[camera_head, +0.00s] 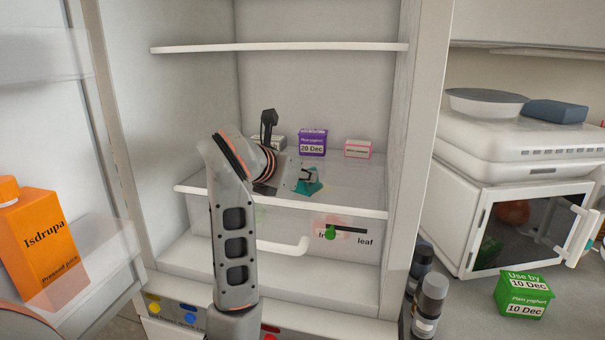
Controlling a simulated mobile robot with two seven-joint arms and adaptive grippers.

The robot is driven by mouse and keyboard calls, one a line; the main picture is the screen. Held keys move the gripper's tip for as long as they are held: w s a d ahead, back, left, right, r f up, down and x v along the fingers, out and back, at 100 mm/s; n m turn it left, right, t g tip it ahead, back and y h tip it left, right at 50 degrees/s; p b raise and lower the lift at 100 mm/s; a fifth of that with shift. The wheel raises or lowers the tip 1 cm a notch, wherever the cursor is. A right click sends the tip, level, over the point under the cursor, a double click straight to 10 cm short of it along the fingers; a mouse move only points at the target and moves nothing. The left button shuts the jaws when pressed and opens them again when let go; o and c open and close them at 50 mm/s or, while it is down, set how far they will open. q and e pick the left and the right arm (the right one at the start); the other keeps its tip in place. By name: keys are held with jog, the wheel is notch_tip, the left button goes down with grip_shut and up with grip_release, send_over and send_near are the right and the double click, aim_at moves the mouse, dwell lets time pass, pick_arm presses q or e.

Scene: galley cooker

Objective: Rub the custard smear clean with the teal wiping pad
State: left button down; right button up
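My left gripper (307,178) reaches into the open fridge, over the middle glass shelf (350,208). It appears shut on the teal wiping pad (311,188), which is at or just above the shelf surface. The gripper partly covers the pad, and I cannot tell whether the pad touches the shelf. I cannot make out the custard smear; the pad or my arm may hide it. My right gripper is not in view.
A purple carton (312,143) and a small pink-edged box (358,149) stand behind the pad. A clear drawer (280,230) is below. An orange juice carton (40,240) stands in the door at left. A green yoghurt box (524,295) is on the counter.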

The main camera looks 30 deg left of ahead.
pick_arm(q)
jog(key=shift+f, duration=0.4)
dwell(0.8)
